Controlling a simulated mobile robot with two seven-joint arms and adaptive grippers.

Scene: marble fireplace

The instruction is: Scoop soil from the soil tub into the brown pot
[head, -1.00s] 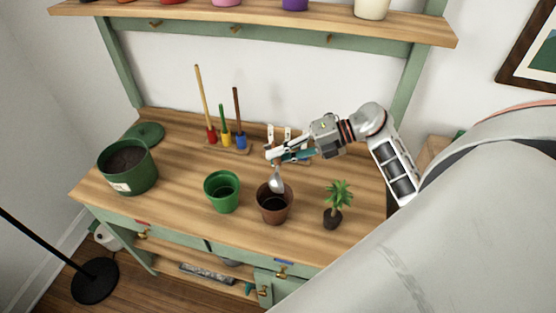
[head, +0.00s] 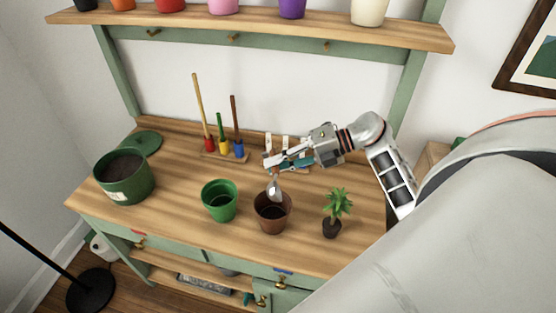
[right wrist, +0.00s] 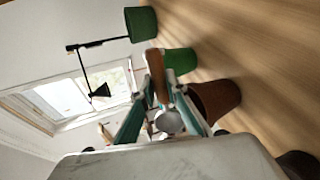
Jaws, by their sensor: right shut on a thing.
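The soil tub (head: 127,189) is a dark green round container with dark soil in it, at the left end of the bench. The brown pot (head: 272,219) stands near the front middle, and dark soil or shadow shows inside it. My right gripper (head: 270,164) is shut on the scoop, which has a brown handle (right wrist: 157,90) and a metal bowl (head: 274,190). The bowl hangs steeply down over the back rim of the brown pot; I cannot tell whether it touches. The brown pot also shows in the right wrist view (right wrist: 217,99). My left gripper is not in view.
A green pot (head: 219,204) stands just left of the brown pot, and a small plant (head: 336,210) to its right. A rack of upright tools (head: 224,152) stands at the back. A shelf (head: 270,31) with coloured pots hangs above. Bench between tub and green pot is clear.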

